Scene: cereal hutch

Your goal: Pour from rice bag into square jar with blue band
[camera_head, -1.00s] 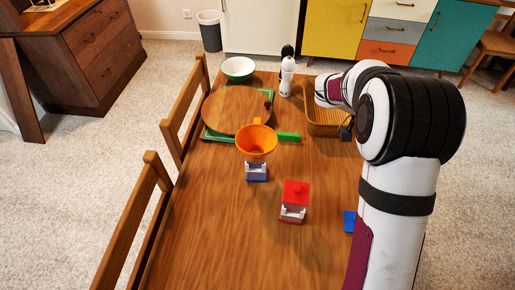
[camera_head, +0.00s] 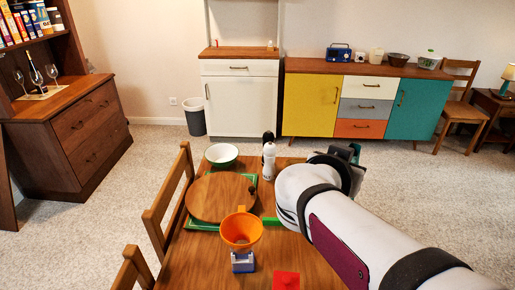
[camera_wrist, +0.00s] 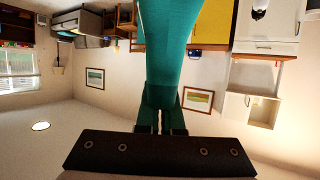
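A square jar with a blue band (camera_head: 243,262) stands on the table, with an orange funnel (camera_head: 241,230) seated on its top. My gripper (camera_wrist: 160,122) is shut on a teal, bag-like thing (camera_wrist: 172,45), which I take for the rice bag. In the wrist view the bag fills the upper middle, running from the fingers to the top edge. In the head view my gripper (camera_head: 345,168) is raised beyond and right of the jar, mostly hidden by my arm. Only a small dark green part of the bag (camera_head: 355,152) shows there. The bag's opening is not visible.
A second jar with a red lid (camera_head: 286,281) stands right of the blue-banded jar. Behind are a round wooden board (camera_head: 220,197) on a green-edged tray, a green-white bowl (camera_head: 221,154) and a white bottle (camera_head: 269,160). Chairs (camera_head: 168,203) line the left side.

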